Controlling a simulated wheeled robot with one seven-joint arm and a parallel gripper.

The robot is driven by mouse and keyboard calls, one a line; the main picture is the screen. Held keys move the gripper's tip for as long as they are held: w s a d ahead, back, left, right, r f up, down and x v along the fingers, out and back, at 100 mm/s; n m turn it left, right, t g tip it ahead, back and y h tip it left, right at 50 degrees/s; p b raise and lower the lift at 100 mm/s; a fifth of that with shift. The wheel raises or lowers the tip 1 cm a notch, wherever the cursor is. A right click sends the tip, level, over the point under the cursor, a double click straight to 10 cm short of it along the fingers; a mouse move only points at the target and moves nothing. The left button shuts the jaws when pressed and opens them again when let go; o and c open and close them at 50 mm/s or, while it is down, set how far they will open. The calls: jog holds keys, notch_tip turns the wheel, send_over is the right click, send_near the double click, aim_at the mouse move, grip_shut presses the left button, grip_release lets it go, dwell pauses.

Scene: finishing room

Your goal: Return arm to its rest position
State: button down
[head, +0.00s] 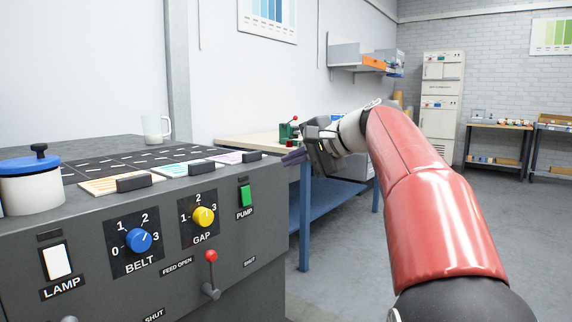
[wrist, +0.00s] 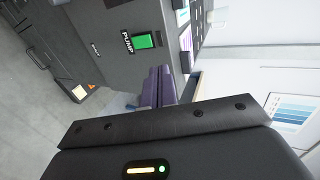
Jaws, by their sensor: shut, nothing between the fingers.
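My arm reaches forward from the lower right of the head view, with a red forearm. My gripper (head: 290,157) is at its far end, beside the right end of the grey machine (head: 150,262) and close to its top right corner. The purple fingers point left and are shut together with nothing between them. In the wrist view the shut fingers (wrist: 158,88) show near the machine's front, close to the green PUMP switch (wrist: 144,41). I cannot tell the exact gap between the fingers and the machine.
The machine's panel has a blue BELT knob (head: 138,241), a yellow GAP knob (head: 203,217), a red-tipped lever (head: 211,257) and a white LAMP switch (head: 57,261). A blue-lidded pot (head: 30,192) and a mug (head: 154,129) stand on top. A blue-legged workbench (head: 305,225) stands behind my gripper.

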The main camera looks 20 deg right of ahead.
jog(key=s+a+f+n+g+h, duration=0.2)
jog(key=s+f+n, duration=0.3)
jog(key=s+f, duration=1)
jog(key=s+a+f+n+g+h, duration=0.2)
jog(key=s+f+n+h, duration=0.3)
jog(key=s+f, duration=1.1)
jog(key=shift+s+a+f+n+g+h, duration=0.2)
jog(key=shift+n+g+h, duration=0.1)
jog(key=shift+n+g, duration=0.15)
jog(key=shift+r, duration=0.1)
